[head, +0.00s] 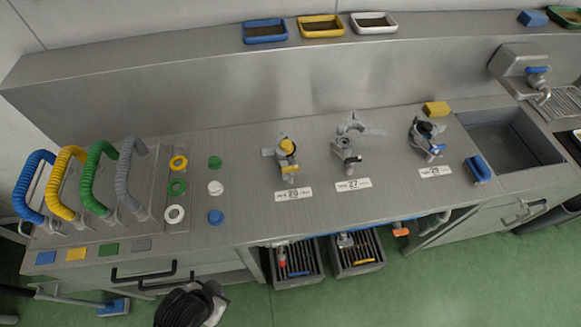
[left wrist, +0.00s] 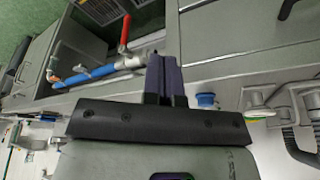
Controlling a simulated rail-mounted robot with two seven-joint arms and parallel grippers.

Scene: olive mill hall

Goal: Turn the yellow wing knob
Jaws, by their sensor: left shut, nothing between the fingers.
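The yellow wing knob (head: 287,146) sits on top of a grey valve fitting (head: 282,166) on the steel worktop, left of two similar fittings. Its exact turn angle is too small to tell. My left gripper (head: 208,290) is low in the head view, in front of the worktop edge and well apart from the knob. In the left wrist view its dark fingers (left wrist: 160,75) are together with nothing between them. The knob is not clear in the left wrist view. My right gripper is in neither view.
Other fittings (head: 348,150) (head: 424,138) stand to the right of the knob. Hooped handles (head: 130,175) and coloured discs (head: 215,188) lie left. A red-handled valve (left wrist: 125,35) on a blue pipe (left wrist: 90,74) runs below the worktop.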

